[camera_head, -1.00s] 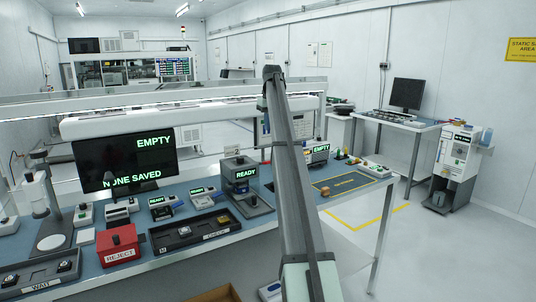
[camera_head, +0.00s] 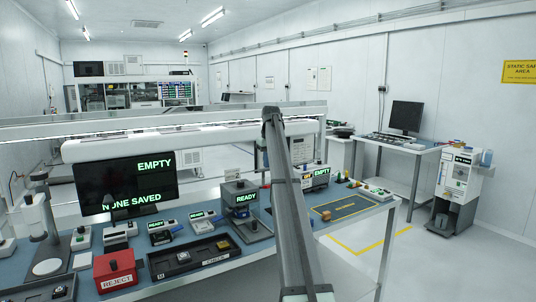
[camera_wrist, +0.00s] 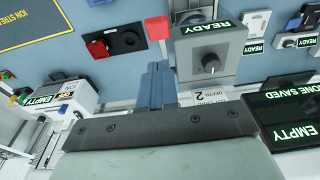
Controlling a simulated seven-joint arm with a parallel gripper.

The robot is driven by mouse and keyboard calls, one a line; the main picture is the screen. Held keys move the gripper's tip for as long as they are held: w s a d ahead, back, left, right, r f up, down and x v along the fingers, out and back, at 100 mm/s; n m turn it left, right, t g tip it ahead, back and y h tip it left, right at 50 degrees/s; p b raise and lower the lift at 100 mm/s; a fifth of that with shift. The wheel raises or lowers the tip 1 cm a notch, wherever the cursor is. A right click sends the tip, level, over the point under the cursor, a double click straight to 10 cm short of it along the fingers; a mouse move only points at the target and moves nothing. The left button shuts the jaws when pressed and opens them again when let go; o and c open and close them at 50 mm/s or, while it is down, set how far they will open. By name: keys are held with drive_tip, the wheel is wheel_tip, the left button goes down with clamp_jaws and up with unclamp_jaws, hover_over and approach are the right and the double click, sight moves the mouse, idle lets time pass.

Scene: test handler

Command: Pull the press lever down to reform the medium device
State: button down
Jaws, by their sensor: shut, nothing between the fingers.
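My gripper (camera_wrist: 157,70) shows in the wrist view as two blue fingers closed together, with nothing between them. In the head view it is hidden behind my own arm. A grey box with a READY display and a dark knob (camera_wrist: 210,63) is just right of the fingers in the wrist view; a similar READY unit (camera_head: 240,197) stands left of my arm in the head view. A red block (camera_wrist: 157,28) lies just beyond the fingertips; I cannot tell whether it is the press lever's grip or whether the fingers touch it. I cannot pick out the medium device.
A black panel with a round part and a red piece (camera_wrist: 125,41) lies left of the fingers in the wrist view. In the head view, a red REJECT box (camera_head: 115,272), a dark CHECK tray (camera_head: 218,262) and a monitor (camera_head: 125,184) crowd the bench.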

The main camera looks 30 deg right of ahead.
drive_tip(key=shift+s+f, duration=0.15)
drive_tip(key=shift+f, duration=1)
drive_tip(key=shift+s+f, duration=0.2)
drive_tip(key=shift+f, duration=0.9)
drive_tip(key=shift+s+f, duration=0.15)
drive_tip(key=shift+f, duration=1)
